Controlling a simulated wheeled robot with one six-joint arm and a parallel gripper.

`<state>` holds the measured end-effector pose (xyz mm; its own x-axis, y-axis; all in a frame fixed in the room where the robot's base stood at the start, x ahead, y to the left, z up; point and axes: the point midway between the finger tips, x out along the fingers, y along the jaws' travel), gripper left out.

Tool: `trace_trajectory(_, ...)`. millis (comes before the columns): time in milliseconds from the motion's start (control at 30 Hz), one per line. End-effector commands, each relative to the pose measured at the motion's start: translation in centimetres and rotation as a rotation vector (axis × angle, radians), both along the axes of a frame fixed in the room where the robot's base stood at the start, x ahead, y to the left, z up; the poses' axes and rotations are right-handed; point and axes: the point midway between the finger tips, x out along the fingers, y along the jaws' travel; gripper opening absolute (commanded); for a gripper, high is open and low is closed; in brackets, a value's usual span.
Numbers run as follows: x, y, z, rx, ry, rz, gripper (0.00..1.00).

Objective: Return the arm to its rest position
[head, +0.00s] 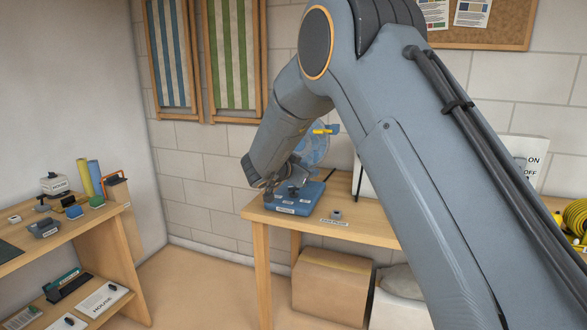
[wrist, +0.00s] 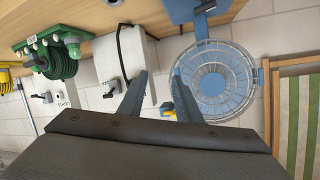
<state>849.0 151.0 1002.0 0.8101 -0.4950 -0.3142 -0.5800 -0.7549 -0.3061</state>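My arm reaches across the head view from the right, with its forearm angled down to the left over the back table (head: 375,228). In the wrist view my gripper (wrist: 160,76) has its two dark fingers apart with nothing between them, so it is open. In the head view the fingers are mostly hidden by the forearm. A blue round wire-caged device like a fan (head: 316,150) stands behind the wrist on a blue base (head: 308,197). Its cage also shows in the wrist view (wrist: 215,80), right of the fingers. I cannot tell the exact gap to it.
A white box (wrist: 122,68) is beyond the fingers in the wrist view, beside a green cable reel (wrist: 60,52). A small grey part (head: 336,214) lies on the table. A cardboard box (head: 330,283) sits underneath. Left shelves (head: 85,232) hold small items. Floor between is clear.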

Motion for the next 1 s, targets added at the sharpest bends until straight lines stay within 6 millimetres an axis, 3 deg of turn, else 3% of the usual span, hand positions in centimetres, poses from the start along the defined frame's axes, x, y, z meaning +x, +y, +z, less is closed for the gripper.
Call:
trace_trajectory(33, -0.1, -1.0, 0.8, 0.013, 0.012, 0.084, 0.31)
trace_trajectory(133, -1.5, -1.5, 0.7, 0.041, 0.077, 0.269, 0.31)
trace_trajectory(267, -6.6, -2.4, -1.3, 0.077, 0.235, 0.48, 0.31)
trace_trajectory(500, -21.6, -5.8, -7.1, 0.129, 0.633, 0.711, 0.31)
trace_trajectory(800, -39.8, -11.8, -11.2, 0.154, 1.076, 0.769, 0.31)
trace_trajectory(900, -44.0, -13.4, -11.7, 0.153, 1.178, 0.763, 0.31)
trace_trajectory(1000, -46.6, -14.4, -11.9, 0.151, 1.244, 0.757, 0.31)
